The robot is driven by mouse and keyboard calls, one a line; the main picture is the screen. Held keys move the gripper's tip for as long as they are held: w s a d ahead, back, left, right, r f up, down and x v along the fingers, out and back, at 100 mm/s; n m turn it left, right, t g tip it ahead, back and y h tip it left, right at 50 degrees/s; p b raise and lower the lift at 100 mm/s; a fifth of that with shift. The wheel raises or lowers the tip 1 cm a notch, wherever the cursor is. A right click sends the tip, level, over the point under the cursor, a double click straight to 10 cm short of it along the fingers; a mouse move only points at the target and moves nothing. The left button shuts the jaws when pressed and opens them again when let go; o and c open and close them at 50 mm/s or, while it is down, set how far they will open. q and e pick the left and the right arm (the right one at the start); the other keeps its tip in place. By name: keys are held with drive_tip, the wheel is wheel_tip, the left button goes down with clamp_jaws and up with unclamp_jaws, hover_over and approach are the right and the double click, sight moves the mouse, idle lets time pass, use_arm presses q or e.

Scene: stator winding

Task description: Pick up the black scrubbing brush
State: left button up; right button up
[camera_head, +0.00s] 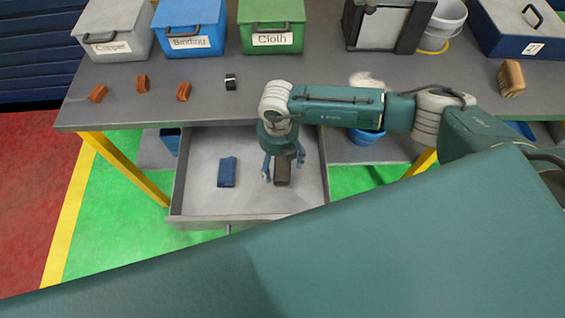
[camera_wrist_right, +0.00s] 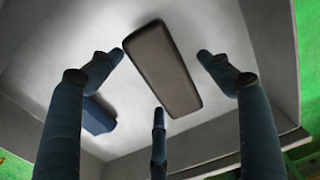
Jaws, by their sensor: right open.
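The black scrubbing brush (camera_head: 283,176) lies in the open drawer as a dark brown-black block, partly covered by my right gripper. My right gripper (camera_head: 283,172) points down into the drawer just above it. In the right wrist view the brush (camera_wrist_right: 162,68) lies between the spread fingers of the right gripper (camera_wrist_right: 160,80), and no finger visibly touches it. The right gripper is open and empty. My left gripper is not in view.
A blue block (camera_head: 228,172) lies in the drawer (camera_head: 200,198) left of the brush. The workbench (camera_head: 330,62) above holds a grey Copper bin (camera_head: 112,30), a blue Binding bin (camera_head: 188,27), a green Cloth bin (camera_head: 271,24) and several small coils. My large teal body part covers the lower view.

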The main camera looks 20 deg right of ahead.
sight(279, 162)
wheel_tip(279, 162, down, 2)
drive_tip(key=shift+f, duration=0.2)
drive_tip(key=c, duration=0.3)
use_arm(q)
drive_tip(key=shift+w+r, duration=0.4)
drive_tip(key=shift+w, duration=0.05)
use_arm(e)
drive_tip(key=c, duration=1.1)
drive_tip(key=shift+r, duration=0.1)
use_arm(q)
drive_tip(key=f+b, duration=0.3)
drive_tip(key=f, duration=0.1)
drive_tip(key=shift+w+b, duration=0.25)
drive_tip(key=shift+b, duration=0.1)
use_arm(e)
wheel_tip(279, 162, up, 20)
drive_tip(key=shift+f, duration=0.1)
